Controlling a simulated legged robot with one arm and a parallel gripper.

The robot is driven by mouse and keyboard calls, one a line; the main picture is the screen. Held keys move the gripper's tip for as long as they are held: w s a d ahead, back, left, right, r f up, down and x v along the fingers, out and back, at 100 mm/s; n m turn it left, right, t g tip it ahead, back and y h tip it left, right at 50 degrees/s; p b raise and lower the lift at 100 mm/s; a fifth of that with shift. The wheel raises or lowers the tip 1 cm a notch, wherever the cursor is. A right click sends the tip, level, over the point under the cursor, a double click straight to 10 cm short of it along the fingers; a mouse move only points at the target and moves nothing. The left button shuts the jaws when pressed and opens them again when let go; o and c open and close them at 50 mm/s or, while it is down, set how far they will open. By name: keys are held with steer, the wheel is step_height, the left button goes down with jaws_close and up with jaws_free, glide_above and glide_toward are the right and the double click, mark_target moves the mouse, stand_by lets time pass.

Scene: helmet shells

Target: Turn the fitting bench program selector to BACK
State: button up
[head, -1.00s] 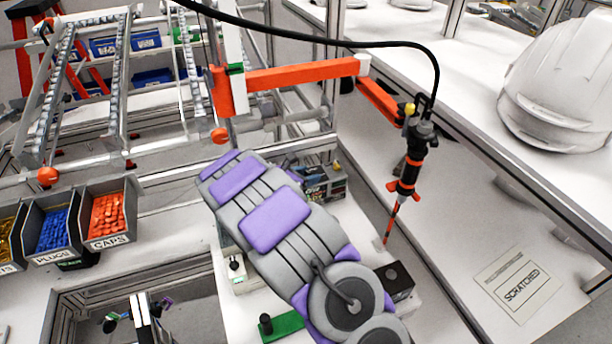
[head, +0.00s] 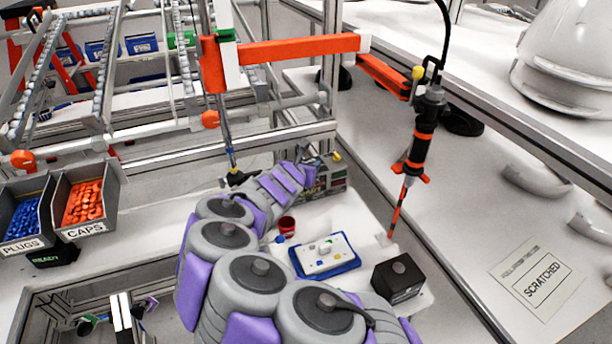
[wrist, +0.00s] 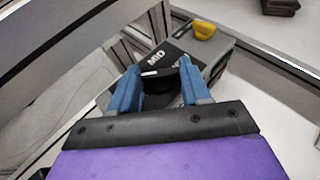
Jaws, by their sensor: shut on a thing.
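The program selector is a dark box (head: 333,178) at the back of the white bench, beyond my arm in the head view. It also shows in the wrist view, as a grey-black box (wrist: 213,50) with a yellow piece on top and the label "MID". Its black knob (wrist: 160,84) has a white mark and sits between the blue fingers of my gripper (wrist: 160,72). The gripper is shut on the knob. In the head view my gripper (head: 298,160) is small and partly hidden at the box's left side. Other position labels cannot be read.
A blue tray (head: 350,266) with a white plate, a red cup (head: 287,226) and a black box (head: 398,277) stand near my arm. An orange-and-black hanging driver (head: 420,150) is to the right. Bins of plugs and caps (head: 85,205) are at left.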

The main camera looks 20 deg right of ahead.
steer(key=shift+n+y+b, duration=0.3)
steer(key=shift+b, duration=1)
steer(key=shift+r+t, duration=0.1)
steer(key=shift+t, duration=0.2)
steer(key=o, duration=1.1)
steer(key=shift+c, duration=0.2)
